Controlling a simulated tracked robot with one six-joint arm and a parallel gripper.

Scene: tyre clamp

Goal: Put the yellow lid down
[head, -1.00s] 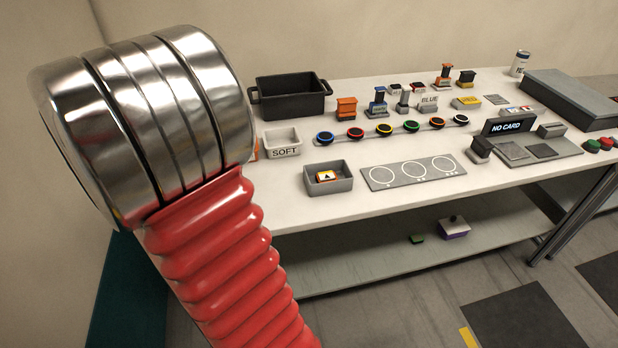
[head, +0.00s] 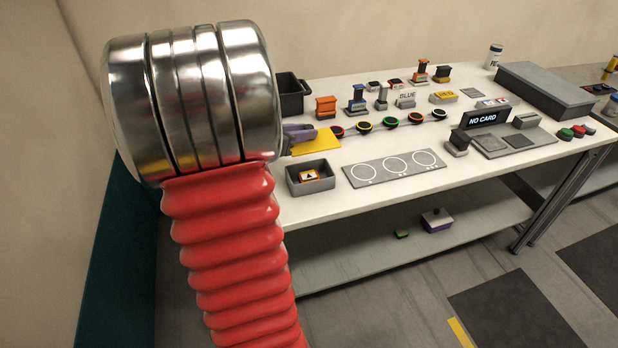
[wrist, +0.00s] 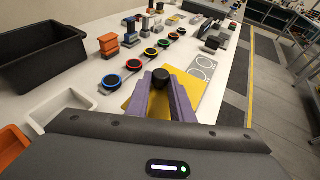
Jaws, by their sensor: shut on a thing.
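The yellow lid (head: 318,143) shows in the head view over the near left part of the white table, just behind a small grey bin. In the wrist view the lid (wrist: 190,86) is a flat yellow plate with a black knob (wrist: 161,78) on top. My gripper (wrist: 163,82) has its purple fingers shut on this knob. In the head view my gripper (head: 299,132) is partly hidden behind my large metal and red arm link. I cannot tell whether the lid touches the table or hangs above it.
The grey bin (head: 291,187) holds an orange card. A panel with three circles (head: 377,176) lies to its right. A row of ring-marked buttons (head: 390,122) runs behind the lid. A black bin (wrist: 40,60) and a white tray (wrist: 70,94) are at the left.

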